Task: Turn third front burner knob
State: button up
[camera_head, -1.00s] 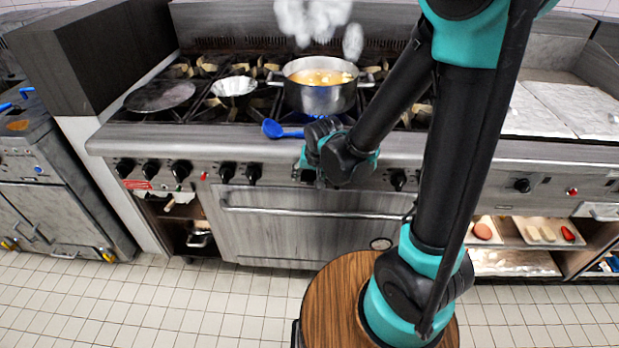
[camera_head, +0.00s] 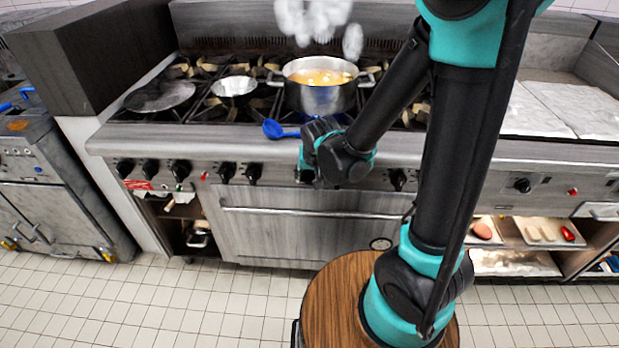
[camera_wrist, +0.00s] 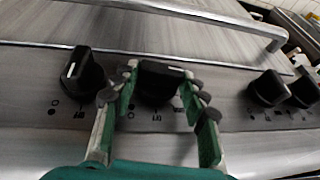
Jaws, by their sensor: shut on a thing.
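A black burner knob (camera_wrist: 158,84) sits on the steel stove panel in the wrist view, with a short white mark on its upper right edge. My gripper (camera_wrist: 160,80) is shut on this knob, one finger on each side of it. Another black knob (camera_wrist: 82,72) with a white mark stands clear to the left, and two more knobs, one of them here (camera_wrist: 267,88), stand close together to the right. In the head view, my wrist is low in front of the stove's control panel (camera_head: 215,160) and hides my fingers and most of the held knob.
A blue spoon (camera_head: 278,130) lies on the stove's front ledge near my wrist. A steel pot (camera_head: 318,98) of yellowish food stands on the burners above. The oven door handle (camera_head: 300,211) runs below the knobs. A small pan (camera_head: 234,88) is to the left.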

jog(key=h, duration=0.1)
jog(key=a+h, duration=0.1)
jog(key=h, duration=0.1)
jog(key=shift+n+h, duration=0.3)
jog(key=shift+n, duration=0.1)
jog(key=shift+a+f+n+h, duration=0.1)
jog(key=shift+n+h, duration=0.2)
jog(key=shift+h, duration=0.9)
jog(key=o, duration=1.1)
jog(key=shift+o, duration=0.2)
jog(key=v, duration=1.2)
jog(key=shift+w+a, duration=0.1)
jog(key=shift+a, duration=0.1)
